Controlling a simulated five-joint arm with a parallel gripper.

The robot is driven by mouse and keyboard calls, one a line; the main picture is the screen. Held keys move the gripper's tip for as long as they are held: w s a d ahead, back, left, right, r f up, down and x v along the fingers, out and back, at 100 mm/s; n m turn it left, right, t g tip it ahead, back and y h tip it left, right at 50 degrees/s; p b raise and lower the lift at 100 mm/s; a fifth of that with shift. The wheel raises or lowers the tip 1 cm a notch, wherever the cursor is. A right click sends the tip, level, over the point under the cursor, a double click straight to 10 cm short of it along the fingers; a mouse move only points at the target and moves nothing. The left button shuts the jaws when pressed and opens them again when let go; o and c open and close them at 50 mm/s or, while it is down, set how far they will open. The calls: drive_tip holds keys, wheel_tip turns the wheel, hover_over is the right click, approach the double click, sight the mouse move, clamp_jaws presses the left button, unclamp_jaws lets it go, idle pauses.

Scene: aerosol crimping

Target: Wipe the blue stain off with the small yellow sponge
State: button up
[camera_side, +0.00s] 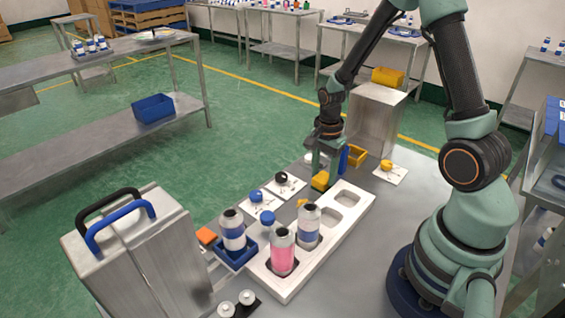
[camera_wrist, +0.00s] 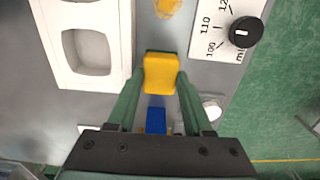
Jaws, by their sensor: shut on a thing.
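My gripper (camera_side: 322,172) is shut on the small yellow sponge (camera_side: 320,182), low over the grey table beside the white tray. In the wrist view the sponge (camera_wrist: 161,73) sits between the two green fingertips of my gripper (camera_wrist: 160,82). I cannot tell whether the sponge touches the table.
The white tray (camera_side: 338,217) holds bottles at its near end; its far pockets are empty. A card with a black knob (camera_side: 283,178) lies left of my gripper. An upright blue object (camera_side: 343,159) and a yellow bin (camera_side: 357,155) stand close behind, before a metal box (camera_side: 372,120).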

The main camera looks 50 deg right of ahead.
drive_tip(key=shift+a, duration=1.85)
drive_tip(key=shift+d+f, duration=0.1)
drive_tip(key=shift+d, duration=2.85)
drive_tip(key=shift+d+r, duration=0.2)
drive_tip(key=shift+a+f, duration=0.1)
drive_tip(key=shift+a, duration=3.05)
drive_tip(key=shift+d, duration=0.15)
drive_tip(key=shift+d, duration=2.95)
